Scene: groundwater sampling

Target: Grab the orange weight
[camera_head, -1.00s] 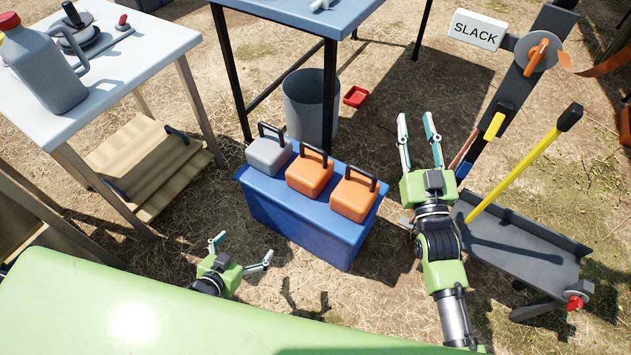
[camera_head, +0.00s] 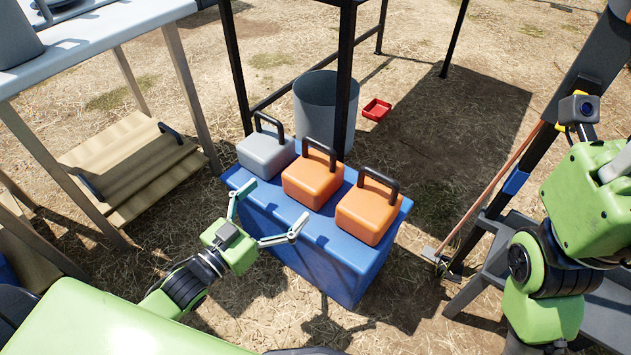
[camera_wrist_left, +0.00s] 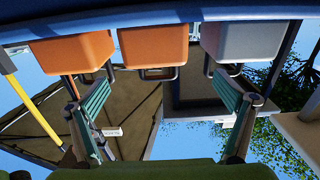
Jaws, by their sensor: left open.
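Two orange weights with black handles stand on a blue box (camera_head: 335,268): a middle one (camera_head: 312,183) and a right one (camera_head: 368,212). They also show upside down in the left wrist view, the middle one (camera_wrist_left: 153,46) and the right one (camera_wrist_left: 72,52). My left gripper (camera_head: 270,206) is open and empty at the near side of the box, in front of the grey and middle orange weights, apart from both. Its spread fingers also show in the left wrist view (camera_wrist_left: 166,108). My right arm is at the right edge; its fingers are hidden or out of frame.
A grey weight (camera_head: 266,153) stands left of the orange ones on the box. Behind are a grey bin (camera_head: 325,105), table legs and a small red tray (camera_head: 376,109). A white table (camera_head: 110,38) stands left. A dark stand (camera_head: 580,70) is at right.

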